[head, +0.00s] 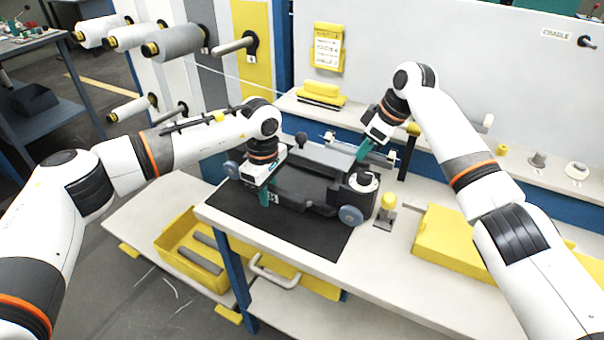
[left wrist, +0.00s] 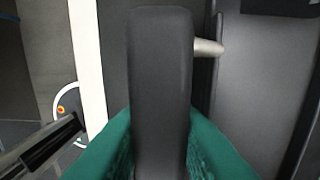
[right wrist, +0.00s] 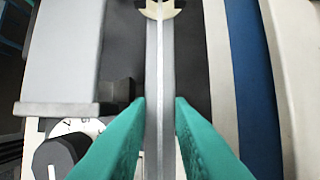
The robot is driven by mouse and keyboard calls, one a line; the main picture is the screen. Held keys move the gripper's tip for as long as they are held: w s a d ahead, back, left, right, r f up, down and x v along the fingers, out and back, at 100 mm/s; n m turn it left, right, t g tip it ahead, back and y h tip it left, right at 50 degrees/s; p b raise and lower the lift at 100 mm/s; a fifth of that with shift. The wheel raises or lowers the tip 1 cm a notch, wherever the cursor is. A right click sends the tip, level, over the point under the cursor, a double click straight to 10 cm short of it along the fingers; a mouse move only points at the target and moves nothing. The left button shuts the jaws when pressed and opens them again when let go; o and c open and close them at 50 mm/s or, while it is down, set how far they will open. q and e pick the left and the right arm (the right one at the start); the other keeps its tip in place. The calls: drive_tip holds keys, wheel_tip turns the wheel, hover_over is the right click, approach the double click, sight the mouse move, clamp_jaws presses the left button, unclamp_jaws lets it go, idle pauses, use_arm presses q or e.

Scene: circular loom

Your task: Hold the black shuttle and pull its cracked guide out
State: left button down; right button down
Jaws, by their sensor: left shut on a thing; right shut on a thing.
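The black shuttle (head: 305,192) sits on a dark mat on the bench, with grey wheels at its ends. My left gripper (head: 268,196) is shut on a dark bar of the shuttle; this bar (left wrist: 160,70) fills the space between the teal fingers in the left wrist view. My right gripper (head: 363,150) is at the shuttle's far right side. In the right wrist view its teal fingers (right wrist: 160,115) are shut on a narrow grey guide (right wrist: 152,60) with a pale line along it and a yellowish end. I cannot make out the crack.
The dark mat (head: 315,238) lies on the white bench. A yellow-topped post (head: 388,205) stands close to the shuttle's right end, and a yellow case (head: 450,240) lies further right. Thread spools (head: 172,42) stick out at the back left. A yellow crate (head: 172,240) sits below left.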

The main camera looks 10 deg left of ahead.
drive_tip(key=shift+r, duration=0.4)
drive_tip(key=shift+r, duration=2.5)
drive_tip(key=shift+r, duration=0.1)
wheel_tip(320, 180, up, 5)
drive_tip(key=shift+f, duration=0.1)
use_arm(q)
drive_tip(key=c, duration=1.2)
unclamp_jaws()
drive_tip(key=shift+f, duration=0.1)
use_arm(e)
drive_tip(key=shift+w, duration=0.1)
use_arm(q)
drive_tip(key=shift+o, duration=0.2)
